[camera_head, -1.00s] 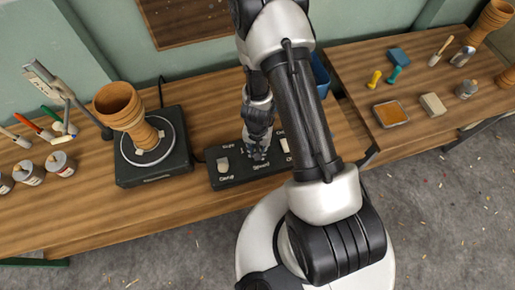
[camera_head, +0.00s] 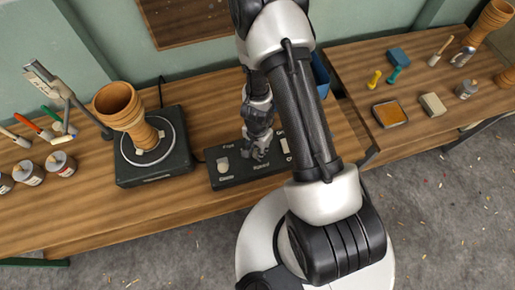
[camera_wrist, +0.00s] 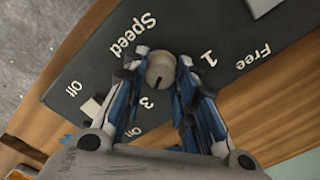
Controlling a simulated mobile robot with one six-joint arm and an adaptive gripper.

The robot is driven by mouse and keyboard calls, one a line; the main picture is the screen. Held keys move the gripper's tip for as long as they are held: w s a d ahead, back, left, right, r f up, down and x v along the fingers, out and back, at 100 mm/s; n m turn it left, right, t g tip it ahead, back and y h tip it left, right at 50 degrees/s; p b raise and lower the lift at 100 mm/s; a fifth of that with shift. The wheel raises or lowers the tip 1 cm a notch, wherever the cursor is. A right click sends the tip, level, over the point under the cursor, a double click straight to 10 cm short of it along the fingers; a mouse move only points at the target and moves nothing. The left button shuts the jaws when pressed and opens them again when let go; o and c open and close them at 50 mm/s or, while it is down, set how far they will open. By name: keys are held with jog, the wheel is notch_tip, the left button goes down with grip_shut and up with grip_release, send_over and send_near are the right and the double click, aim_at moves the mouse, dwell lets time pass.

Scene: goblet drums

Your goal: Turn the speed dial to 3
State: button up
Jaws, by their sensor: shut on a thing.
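The dark control box (camera_head: 225,182) lies on the bench in the head view, and its top fills much of the wrist view (camera_wrist: 85,75). The round grey speed dial (camera_wrist: 161,67) sits between my fingers, near the printed word Speed. Its short dark mark is at the lower rim and points roughly toward the printed 3 (camera_wrist: 147,102). The printed 1 (camera_wrist: 209,58) is to the right. My gripper (camera_wrist: 160,68) is shut on the dial, one finger on each side. In the head view my gripper (camera_head: 259,152) hides the dial, and the fingers may cover other markings.
Left of the box, a clay goblet drum (camera_head: 120,108) stands on a black turntable unit (camera_head: 172,170). Jars (camera_head: 62,163) and brushes are at far left. The right bench holds a tray (camera_head: 390,113), blocks and more drums.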

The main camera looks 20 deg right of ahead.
jog(key=o, duration=1.1)
